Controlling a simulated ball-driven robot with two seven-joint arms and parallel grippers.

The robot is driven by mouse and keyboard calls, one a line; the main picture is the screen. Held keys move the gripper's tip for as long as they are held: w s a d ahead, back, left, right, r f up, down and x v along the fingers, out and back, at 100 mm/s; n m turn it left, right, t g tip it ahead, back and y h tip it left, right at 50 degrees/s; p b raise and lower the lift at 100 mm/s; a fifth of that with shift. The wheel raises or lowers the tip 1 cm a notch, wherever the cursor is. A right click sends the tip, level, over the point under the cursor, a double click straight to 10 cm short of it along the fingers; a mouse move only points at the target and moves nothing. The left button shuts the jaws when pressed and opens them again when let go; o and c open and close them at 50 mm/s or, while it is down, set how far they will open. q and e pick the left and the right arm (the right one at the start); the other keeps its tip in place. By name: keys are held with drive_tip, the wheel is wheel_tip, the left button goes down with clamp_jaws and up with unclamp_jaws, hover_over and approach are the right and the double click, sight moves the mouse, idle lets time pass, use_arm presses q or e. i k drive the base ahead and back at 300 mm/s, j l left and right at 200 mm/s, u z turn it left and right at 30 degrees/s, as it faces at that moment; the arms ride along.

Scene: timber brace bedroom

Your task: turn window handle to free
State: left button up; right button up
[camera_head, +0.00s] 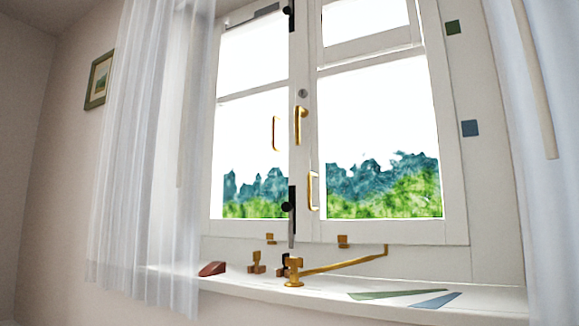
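A white casement window (306,230) with two sashes fills the middle of the view and looks shut. The brass window handle (299,128) sits on the centre stile, with its grip pointing down. A round grey lock or keyhole piece (303,94) is just above it. Dark bolt-like fittings show on the centre stile at the top (289,12) and low down (290,198). Neither of my grippers is in view, and nothing touches the handle.
Brass pulls sit on the left (275,133) and right (315,191) sashes. A brass stay (340,264) lies along the sill (335,298). A red wedge (212,268) and flat green (385,294) and blue (436,300) pieces lie there. Sheer curtains hang left (150,150) and right (540,190).

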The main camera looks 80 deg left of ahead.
sight(299, 111)
drive_tip(key=u, duration=2.15)
